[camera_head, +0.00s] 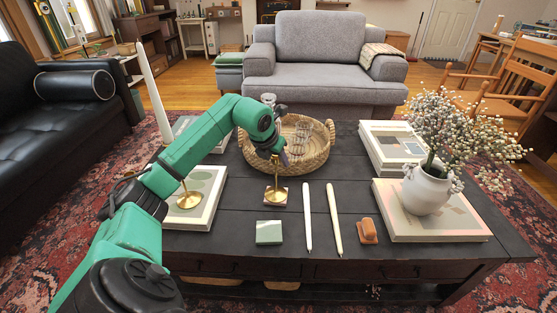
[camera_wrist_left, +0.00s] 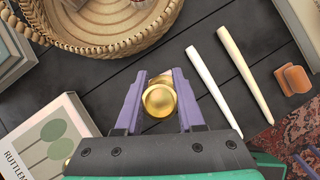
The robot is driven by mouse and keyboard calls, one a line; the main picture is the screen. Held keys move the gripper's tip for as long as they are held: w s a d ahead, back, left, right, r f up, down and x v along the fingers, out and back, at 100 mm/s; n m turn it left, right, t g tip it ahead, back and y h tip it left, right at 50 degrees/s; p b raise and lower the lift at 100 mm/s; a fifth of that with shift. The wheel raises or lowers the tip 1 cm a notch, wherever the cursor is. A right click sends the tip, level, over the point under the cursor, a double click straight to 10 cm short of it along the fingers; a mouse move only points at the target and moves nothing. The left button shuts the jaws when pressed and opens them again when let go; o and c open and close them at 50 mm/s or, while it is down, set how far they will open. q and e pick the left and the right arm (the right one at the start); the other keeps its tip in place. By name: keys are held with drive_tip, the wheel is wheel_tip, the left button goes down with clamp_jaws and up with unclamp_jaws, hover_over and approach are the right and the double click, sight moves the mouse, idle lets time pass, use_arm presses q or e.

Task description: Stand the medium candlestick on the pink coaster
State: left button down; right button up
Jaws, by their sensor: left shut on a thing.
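The medium candlestick (camera_head: 275,196) is gold and upright, with its round base over the pink coaster (camera_head: 285,202). Only the coaster's edges show around the base; I cannot tell whether they touch. My left gripper (camera_head: 279,160) comes down from above and is shut on the candlestick's upper part.
A wicker tray (camera_head: 322,160) with glassware lies behind. Another gold candlestick (camera_head: 189,199) stands on a left book (camera_head: 210,214). A green block (camera_head: 269,232), a white candle (camera_head: 308,220), a cream candle (camera_head: 335,220) and a brown object (camera_head: 367,231) lie in front. A flower vase (camera_head: 428,189) is at right.

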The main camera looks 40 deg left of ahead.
use_arm(q)
drive_tip(key=c, duration=0.5)
unclamp_jaws()
drive_tip(key=shift+s+r, duration=0.1)
drive_tip(key=shift+r, duration=0.2)
drive_tip(key=p+v, duration=0.1)
drive_tip(key=v, duration=1)
drive_tip(key=shift+s+r, duration=0.15)
drive_tip(key=shift+r, duration=0.1)
use_arm(e)
drive_tip(key=d, duration=0.1)
drive_tip(key=s+d+r+g+h, duration=0.1)
drive_tip(key=shift+d+r, duration=0.2)
drive_tip(key=shift+d, duration=0.15)
